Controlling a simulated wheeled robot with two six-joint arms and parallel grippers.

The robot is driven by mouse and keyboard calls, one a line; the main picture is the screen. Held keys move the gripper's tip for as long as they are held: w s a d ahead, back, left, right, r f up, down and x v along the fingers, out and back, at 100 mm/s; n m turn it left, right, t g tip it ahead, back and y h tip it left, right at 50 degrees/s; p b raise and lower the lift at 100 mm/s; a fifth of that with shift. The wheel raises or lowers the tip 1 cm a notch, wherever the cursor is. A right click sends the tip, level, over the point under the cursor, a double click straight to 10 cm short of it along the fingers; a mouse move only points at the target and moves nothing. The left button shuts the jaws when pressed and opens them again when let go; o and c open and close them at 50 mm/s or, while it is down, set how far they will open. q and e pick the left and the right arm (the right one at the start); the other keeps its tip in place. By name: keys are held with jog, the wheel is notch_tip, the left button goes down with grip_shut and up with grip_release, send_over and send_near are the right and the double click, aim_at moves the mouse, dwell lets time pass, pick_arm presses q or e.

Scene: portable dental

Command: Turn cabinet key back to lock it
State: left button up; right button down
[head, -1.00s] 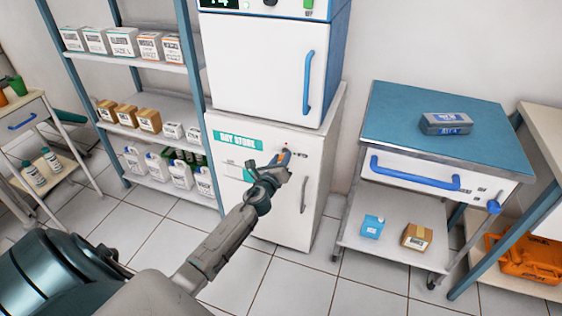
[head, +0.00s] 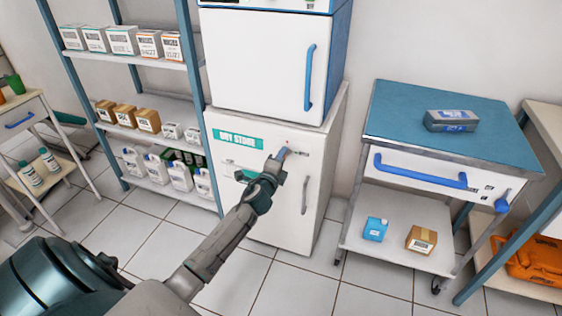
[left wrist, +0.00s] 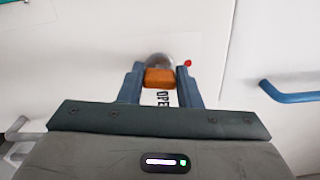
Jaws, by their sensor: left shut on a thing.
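The white cabinet with a green "DRY STORE" label (head: 238,139) stands below a white and blue appliance. My left gripper (head: 281,154) is at the lock on the upper front of its door. In the left wrist view, the two fingers of my left gripper (left wrist: 160,84) are shut on the orange key (left wrist: 160,77), one on each side. The round metal lock (left wrist: 159,61) shows just behind the key, with a red dot (left wrist: 187,63) beside it. "OPEN" lettering (left wrist: 162,98) shows sideways between the fingers. In the head view the gripper hides the key. My right gripper is out of view.
The cabinet's grey door handle (head: 305,195) is right of and below my gripper. The upper appliance has a blue handle (head: 309,77). A shelf rack (head: 160,104) with boxes and bottles stands left.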

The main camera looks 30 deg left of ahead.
pick_arm(q)
jog(key=shift+f+n+b, duration=0.1)
jog(key=shift+n+b, duration=0.25)
jog(key=shift+n, duration=0.55)
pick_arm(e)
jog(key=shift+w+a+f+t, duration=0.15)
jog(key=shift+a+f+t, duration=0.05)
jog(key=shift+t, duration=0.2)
pick_arm(q)
jog(key=shift+n, duration=0.3)
jog(key=o, duration=1)
jog(key=v, duration=1.1)
jog(key=shift+a, duration=0.1)
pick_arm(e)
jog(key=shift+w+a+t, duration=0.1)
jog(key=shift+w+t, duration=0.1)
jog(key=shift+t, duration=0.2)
pick_arm(q)
jog(key=shift+w, duration=0.1)
